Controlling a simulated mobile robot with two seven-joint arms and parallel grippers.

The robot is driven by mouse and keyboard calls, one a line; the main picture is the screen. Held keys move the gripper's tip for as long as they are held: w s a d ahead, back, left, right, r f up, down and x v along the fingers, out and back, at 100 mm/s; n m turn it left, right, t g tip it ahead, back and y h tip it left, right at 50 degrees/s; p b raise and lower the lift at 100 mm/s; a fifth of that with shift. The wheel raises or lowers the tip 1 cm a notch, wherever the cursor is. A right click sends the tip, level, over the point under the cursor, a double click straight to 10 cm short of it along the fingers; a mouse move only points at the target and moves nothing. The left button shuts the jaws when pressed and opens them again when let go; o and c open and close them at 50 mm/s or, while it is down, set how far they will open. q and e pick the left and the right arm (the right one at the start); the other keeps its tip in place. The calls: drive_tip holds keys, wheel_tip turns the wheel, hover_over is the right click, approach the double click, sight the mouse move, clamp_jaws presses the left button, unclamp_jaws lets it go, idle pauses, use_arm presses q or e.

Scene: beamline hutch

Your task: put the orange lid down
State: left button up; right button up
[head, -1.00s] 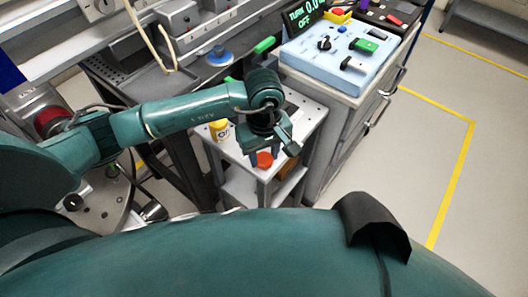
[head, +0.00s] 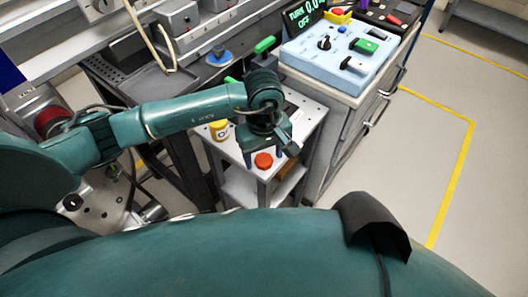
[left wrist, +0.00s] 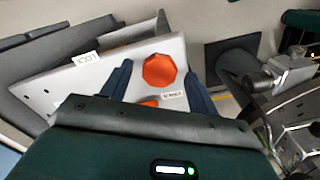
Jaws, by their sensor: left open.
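The orange lid (head: 263,160) lies on the top of the small white side table (head: 311,115), near its front corner. In the left wrist view the lid (left wrist: 159,71) shows as an orange octagon on the pale tabletop, between and beyond the two dark fingers. My left gripper (head: 270,149) is open and empty just above and behind the lid in the head view; its fingers also show apart in the left wrist view (left wrist: 158,82). A second orange patch (left wrist: 149,103) is partly hidden by the gripper body. My right gripper is not in view.
A yellow container (head: 219,130) stands on the table's left side. A light blue control panel (head: 335,50) sits on a grey cabinet to the right. A dark bench with a blue round item (head: 219,55) is behind. Open floor lies at the right.

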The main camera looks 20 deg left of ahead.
use_arm(q)
wheel_tip(320, 180, up, 12)
drive_tip(key=s+d+n+g+h, duration=0.3)
drive_tip(key=s+d+g+h, duration=0.2)
drive_tip(key=s+d+h, duration=0.7)
drive_tip(key=d+r+n+t+h, duration=0.3)
drive_tip(key=d+r+n+h, duration=0.3)
drive_tip(key=r+n+h, duration=0.65)
drive_tip(key=m+t+y, duration=1.8)
drive_tip(key=m, duration=1.3)
hover_over(264, 159)
drive_tip(key=s+d, duration=0.3)
drive_tip(key=s, duration=0.2)
wheel_tip(264, 159, down, 18)
drive_tip(key=s+a+f+n+g+y, duration=0.2)
drive_tip(key=s+f+n+g, duration=0.1)
drive_tip(key=s+f+n, duration=0.2)
wheel_tip(264, 159, down, 3)
drive_tip(key=shift+s+a+r+g, duration=0.2)
drive_tip(key=shift+s+a+g, duration=0.2)
drive_tip(key=shift+s, duration=0.1)
